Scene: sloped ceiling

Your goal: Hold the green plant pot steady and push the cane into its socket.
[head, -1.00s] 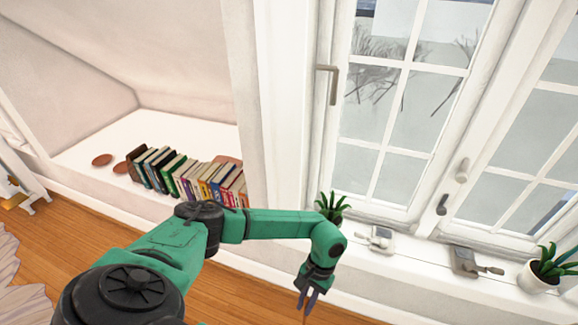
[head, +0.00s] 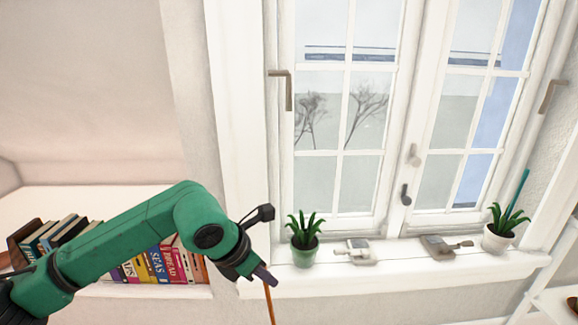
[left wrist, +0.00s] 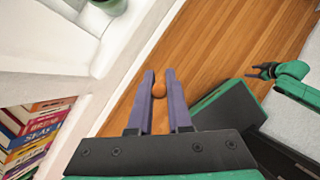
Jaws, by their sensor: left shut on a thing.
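The green plant pot (head: 304,256) stands upright on the white windowsill, with a spiky green plant in it. My left gripper (head: 268,279) is left of the pot and a little lower in the head view, apart from it. It is shut on a thin orange-brown cane (head: 270,304), which hangs down out of the head view. In the left wrist view the cane shows as a round orange end (left wrist: 159,90) between the purple fingers. The socket cannot be made out. My right gripper (left wrist: 262,71) shows at the right of the left wrist view, open and empty.
A white pot (head: 496,240) with a plant and a teal stick (head: 519,190) stands at the right of the sill (head: 420,269). Books (head: 160,262) stand on the ledge at left.

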